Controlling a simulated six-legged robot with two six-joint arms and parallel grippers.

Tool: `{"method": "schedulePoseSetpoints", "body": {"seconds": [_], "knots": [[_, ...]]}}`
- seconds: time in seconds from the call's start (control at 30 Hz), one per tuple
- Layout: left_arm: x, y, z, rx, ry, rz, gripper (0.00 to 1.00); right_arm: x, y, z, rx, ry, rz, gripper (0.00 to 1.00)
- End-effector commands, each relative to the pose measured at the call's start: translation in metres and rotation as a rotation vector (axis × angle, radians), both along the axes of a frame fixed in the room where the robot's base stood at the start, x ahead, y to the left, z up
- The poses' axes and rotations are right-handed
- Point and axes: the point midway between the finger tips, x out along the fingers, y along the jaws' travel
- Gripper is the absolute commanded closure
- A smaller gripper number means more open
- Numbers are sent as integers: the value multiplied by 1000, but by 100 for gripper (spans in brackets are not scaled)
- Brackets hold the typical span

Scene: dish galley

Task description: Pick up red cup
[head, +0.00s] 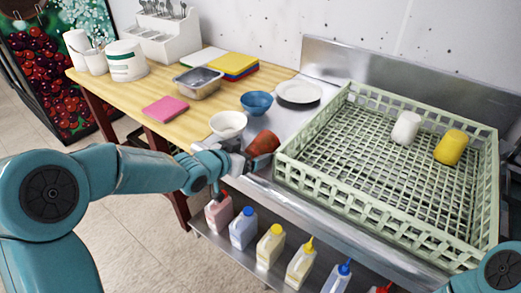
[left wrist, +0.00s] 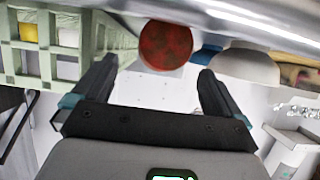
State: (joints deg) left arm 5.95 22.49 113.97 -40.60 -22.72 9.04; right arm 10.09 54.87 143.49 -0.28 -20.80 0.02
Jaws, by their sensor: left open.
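The red cup (head: 263,144) is on the metal counter, between the white bowl and the green rack. It looks tilted or lying over in the head view. In the left wrist view the red cup (left wrist: 165,45) shows as a round red face just beyond the fingers. My left gripper (head: 242,162) is at the counter's front edge, close in front of the cup. In the left wrist view its fingers (left wrist: 155,75) are spread apart with nothing between them. Whether a finger touches the cup is unclear. My right gripper is out of view.
The green rack (head: 285,172) stands right of the cup, holding a white cup (head: 406,128) and a yellow cup (head: 451,147). A white bowl (head: 228,124), blue bowl (head: 257,103) and white plate (head: 298,92) are behind or left. Several bottles (head: 270,246) stand below.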

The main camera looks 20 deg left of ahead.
Motion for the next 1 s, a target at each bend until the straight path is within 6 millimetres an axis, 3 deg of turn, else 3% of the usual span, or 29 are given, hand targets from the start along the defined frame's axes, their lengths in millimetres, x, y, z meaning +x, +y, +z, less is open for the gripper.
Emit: {"method": "schedulePoseSetpoints", "body": {"seconds": [0.2, 0.5, 0.77, 0.93, 1.0], "knots": [[16, -8, -7, -1, 1, -3, 0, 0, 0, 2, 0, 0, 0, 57], [57, -17, -24, 0, 0, -4, 0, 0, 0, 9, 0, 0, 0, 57], [61, -17, -25, 0, 0, -3, 0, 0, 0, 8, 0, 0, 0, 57], [61, -16, -25, 0, 0, -3, 52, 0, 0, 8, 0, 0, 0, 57], [61, -16, -25, -1, -1, -3, 54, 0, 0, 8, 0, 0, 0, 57]]}}
